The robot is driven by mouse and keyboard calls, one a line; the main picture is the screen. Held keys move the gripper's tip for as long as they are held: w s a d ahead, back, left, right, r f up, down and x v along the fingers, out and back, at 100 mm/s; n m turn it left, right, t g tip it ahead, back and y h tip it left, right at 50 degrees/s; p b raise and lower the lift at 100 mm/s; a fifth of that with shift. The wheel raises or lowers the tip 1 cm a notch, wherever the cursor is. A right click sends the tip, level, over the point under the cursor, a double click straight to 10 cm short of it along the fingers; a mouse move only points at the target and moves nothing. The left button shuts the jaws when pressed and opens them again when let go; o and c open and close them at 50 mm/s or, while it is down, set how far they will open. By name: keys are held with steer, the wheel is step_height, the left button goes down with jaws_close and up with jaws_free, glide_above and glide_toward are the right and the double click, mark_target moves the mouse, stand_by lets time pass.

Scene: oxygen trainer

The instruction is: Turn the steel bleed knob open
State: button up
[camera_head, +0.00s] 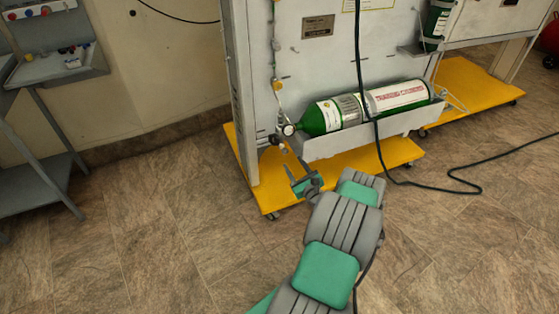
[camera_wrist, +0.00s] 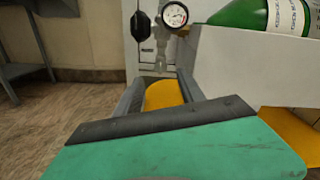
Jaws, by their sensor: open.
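A small steel fitting (camera_wrist: 161,62), which looks like the bleed knob, hangs below the round white pressure gauge (camera_wrist: 174,16) on the panel. A black knob (camera_wrist: 141,25) sits left of the gauge. In the head view the gauge (camera_head: 288,129) is at the left end of the green cylinder, and the steel fitting is too small to make out clearly. My gripper (camera_wrist: 160,80) is open, its fingers pointing at the panel just below the fitting. The fitting appears between and beyond the fingertips, and I see no contact. My gripper also shows in the head view (camera_head: 295,171), low before the panel.
The green cylinder (camera_head: 333,114) lies in a grey tray (camera_head: 355,135) right of the gauge. A yellow wheeled base (camera_head: 270,190) juts out below. A dark hose (camera_head: 390,172) hangs down and crosses the floor. A grey bench (camera_head: 40,180) stands left; the floor between is clear.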

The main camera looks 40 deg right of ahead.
mark_target(286, 152)
steer(key=b+x, duration=0.1)
steer(key=x, duration=0.6)
steer(key=shift+w, duration=0.2)
steer(key=shift+w+d, duration=0.1)
steer(key=shift+w, duration=0.05)
steer(key=shift+c, duration=0.5)
jaws_close()
